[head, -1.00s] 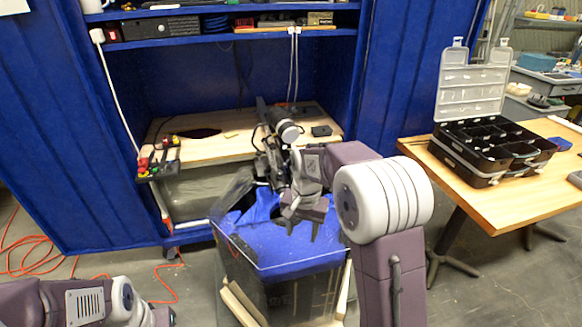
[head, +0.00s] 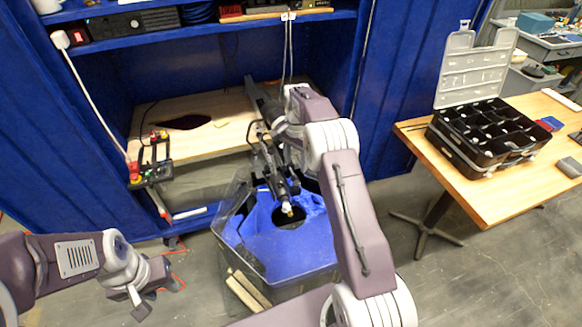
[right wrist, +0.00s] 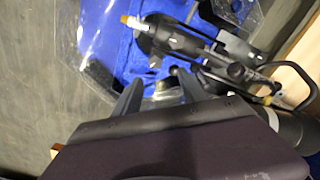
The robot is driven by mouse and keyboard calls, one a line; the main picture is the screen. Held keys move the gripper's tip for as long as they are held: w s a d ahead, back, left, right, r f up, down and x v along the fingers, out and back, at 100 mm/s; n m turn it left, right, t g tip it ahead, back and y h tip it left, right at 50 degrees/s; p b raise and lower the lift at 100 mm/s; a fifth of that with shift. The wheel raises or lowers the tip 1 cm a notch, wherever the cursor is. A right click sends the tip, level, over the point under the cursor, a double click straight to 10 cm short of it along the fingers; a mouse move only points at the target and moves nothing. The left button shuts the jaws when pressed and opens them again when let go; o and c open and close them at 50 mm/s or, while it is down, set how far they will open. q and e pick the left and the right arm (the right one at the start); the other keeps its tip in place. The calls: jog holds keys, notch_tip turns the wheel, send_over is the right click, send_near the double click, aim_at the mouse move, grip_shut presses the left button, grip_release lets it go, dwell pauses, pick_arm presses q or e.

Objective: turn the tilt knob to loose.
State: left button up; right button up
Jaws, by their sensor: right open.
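The black thruster (head: 275,180) hangs over the tank (head: 262,243), with its pale-tipped end low over the blue inside. In the right wrist view the thruster (right wrist: 180,42) lies above my fingers. My right gripper (right wrist: 158,92) is open, its two dark fingers spread beside the thruster's mount. A small rounded, shiny part shows between the fingers; I cannot tell whether it is the tilt knob or whether a finger touches it. In the head view my right arm hides the right gripper. My left gripper (head: 155,294) is low at the left, away from the thruster; its opening is unclear.
An open black organizer case (head: 487,135) sits on the wooden table (head: 415,140) at the right.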

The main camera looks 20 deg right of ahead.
aim_at(296, 183)
jog(key=shift+s+a+f, duration=0.1)
jog(key=shift+s+f, duration=0.1)
jog(key=shift+s, duration=0.35)
jog(key=shift+s+f, duration=0.2)
jog(key=shift+s, duration=0.35)
jog(key=f, duration=0.3)
jog(key=w+f+p, duration=0.1)
jog(key=f, duration=0.3)
jog(key=shift+w+f, duration=0.1)
jog(key=shift+w, duration=0.1)
jog(key=shift+s+f, duration=0.1)
jog(key=shift+f, duration=0.1)
jog(key=shift+s, duration=0.25)
jog(key=shift+w, duration=0.15)
jog(key=c, duration=0.4)
pick_arm(q)
jog(key=shift+s+r, duration=0.55)
jog(key=shift+s, duration=0.1)
pick_arm(e)
grip_shut()
